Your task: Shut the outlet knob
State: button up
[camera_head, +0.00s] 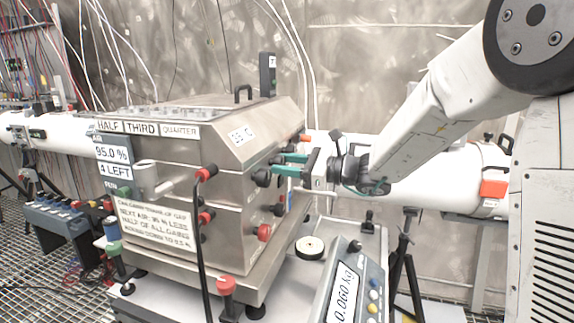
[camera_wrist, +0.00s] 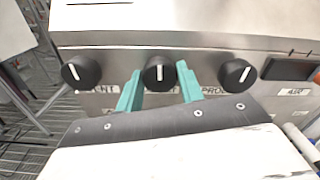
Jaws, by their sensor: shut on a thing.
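The steel box (camera_head: 222,150) has a row of black knobs on its side. In the wrist view, the middle black knob (camera_wrist: 159,76) sits between the two teal fingers of my gripper (camera_wrist: 160,70), and its white pointer line stands upright. Its label is mostly hidden; only a final T shows, so I cannot confirm that it reads outlet. The left knob (camera_wrist: 81,72) has its line tilted up-left, over a label ending in ENT. The right knob (camera_wrist: 237,75) has its line tilted up-right, near a label starting PROD. In the head view, my gripper (camera_head: 276,164) reaches the box's right side.
A dark slot (camera_wrist: 288,69) lies right of the knobs, above an AIR label. A scale reading 0.060 kg (camera_head: 350,285) stands below my gripper. Red-capped fittings (camera_head: 264,232) stick out from the box. A white pipe (camera_head: 450,175) runs behind my arm.

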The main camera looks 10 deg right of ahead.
jog(key=shift+f+m, duration=0.15)
jog(key=shift+m, duration=0.25)
jog(key=o, duration=1)
jog(key=v, duration=0.8)
